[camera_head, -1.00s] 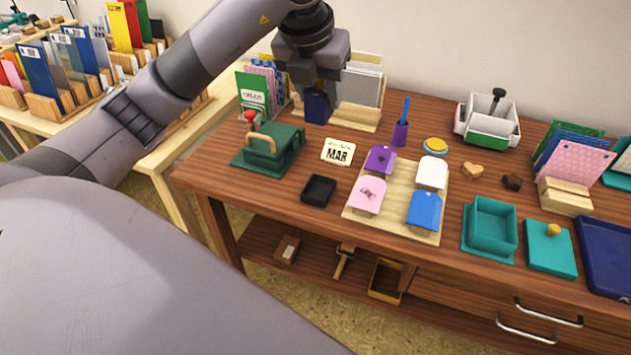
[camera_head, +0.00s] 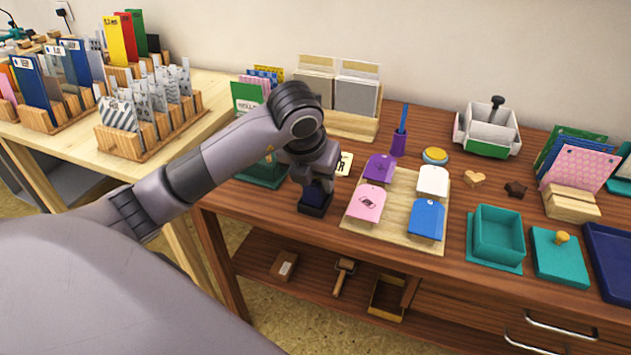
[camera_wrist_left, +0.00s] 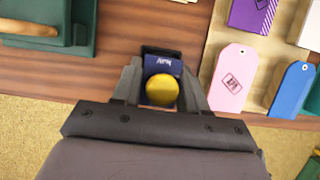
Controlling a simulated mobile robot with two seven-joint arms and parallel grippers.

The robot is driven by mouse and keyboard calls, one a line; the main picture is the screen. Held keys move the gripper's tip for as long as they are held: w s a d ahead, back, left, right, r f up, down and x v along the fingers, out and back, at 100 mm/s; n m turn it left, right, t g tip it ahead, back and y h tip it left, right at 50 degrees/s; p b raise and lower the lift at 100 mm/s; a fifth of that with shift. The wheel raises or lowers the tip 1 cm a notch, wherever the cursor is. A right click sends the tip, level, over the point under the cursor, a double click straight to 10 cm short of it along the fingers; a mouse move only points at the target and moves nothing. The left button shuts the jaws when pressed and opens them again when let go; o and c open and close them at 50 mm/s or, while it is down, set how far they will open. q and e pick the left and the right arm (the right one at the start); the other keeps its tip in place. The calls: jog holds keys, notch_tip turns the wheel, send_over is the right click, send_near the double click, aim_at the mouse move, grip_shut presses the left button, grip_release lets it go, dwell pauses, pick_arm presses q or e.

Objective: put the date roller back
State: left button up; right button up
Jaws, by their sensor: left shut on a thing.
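The date roller (camera_head: 314,196) is a dark blue block; in the left wrist view it (camera_wrist_left: 161,66) shows a round yellow top and a small white print. My left gripper (camera_head: 313,184) is shut on it, one finger on each side. The block is upright at the small black tray (camera_head: 318,210), whose dark rim (camera_wrist_left: 160,50) shows at its far side in the left wrist view. The block covers most of the tray; I cannot tell whether it rests on the bottom. My right gripper is not in view.
The wooden board (camera_head: 391,228) with purple, white, pink and blue tags lies close to the right. A green press (camera_head: 262,172), partly hidden by my arm, stands at left. The MAR card (camera_head: 345,163) is half covered. The table's front edge is near.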

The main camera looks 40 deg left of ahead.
pick_arm(q)
jog(key=shift+f, duration=0.25)
jog(key=shift+f, duration=0.1)
jog(key=shift+f, duration=0.15)
jog(key=o, duration=1.1)
jog(key=shift+c, duration=0.2)
jog(key=shift+r, duration=0.2)
jog(key=shift+r, duration=0.25)
jog(key=p+v, duration=0.2)
jog(key=v, duration=0.9)
jog(key=shift+s+r+p, duration=0.25)
jog(key=shift+p, duration=0.1)
